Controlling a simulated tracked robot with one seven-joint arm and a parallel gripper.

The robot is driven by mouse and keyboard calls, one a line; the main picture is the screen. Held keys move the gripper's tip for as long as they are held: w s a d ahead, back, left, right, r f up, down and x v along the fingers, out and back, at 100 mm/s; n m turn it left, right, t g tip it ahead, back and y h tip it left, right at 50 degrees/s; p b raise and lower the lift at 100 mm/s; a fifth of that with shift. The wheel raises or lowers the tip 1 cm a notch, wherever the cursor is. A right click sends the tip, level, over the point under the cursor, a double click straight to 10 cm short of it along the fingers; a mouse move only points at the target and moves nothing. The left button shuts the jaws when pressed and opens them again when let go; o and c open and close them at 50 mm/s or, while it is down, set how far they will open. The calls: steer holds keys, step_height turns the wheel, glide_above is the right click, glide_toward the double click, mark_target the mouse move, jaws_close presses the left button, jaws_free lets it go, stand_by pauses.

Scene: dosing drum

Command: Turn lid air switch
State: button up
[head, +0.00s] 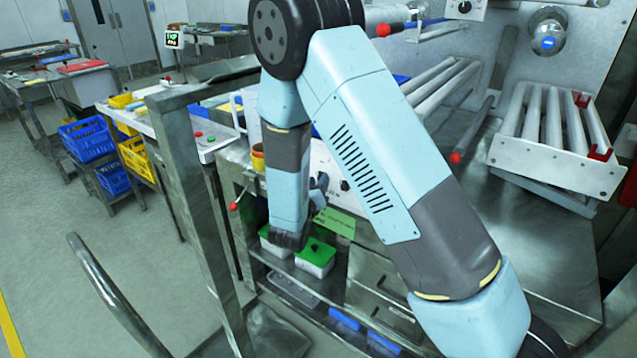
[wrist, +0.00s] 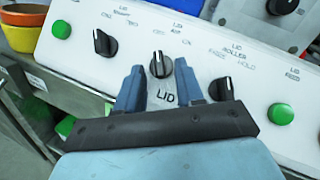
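The lid air switch (wrist: 160,64) is a black rotary knob with a white pointer line on a white, tilted control panel (wrist: 80,72). Its pointer looks roughly upright in the wrist view; the small print above is hard to read. My gripper (wrist: 159,68) is open, its two blue-grey fingertips on the left and right of this knob. A gap shows on both sides, and I cannot tell how deep the fingers reach. A printed "LID" label shows between the fingers. In the head view my gripper (head: 318,190) is at the panel, mostly hidden behind my arm.
Another black knob (wrist: 105,43) is to the left and the lid roller knob (wrist: 222,89) is close to the right finger. Green buttons sit at far left (wrist: 61,29) and right (wrist: 280,114). An orange pot (wrist: 22,18) stands beside the panel. A red-tipped lever (head: 236,205) juts out nearby.

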steer(key=shift+w+d, duration=0.1)
steer(key=shift+w, duration=0.3)
jaws_close()
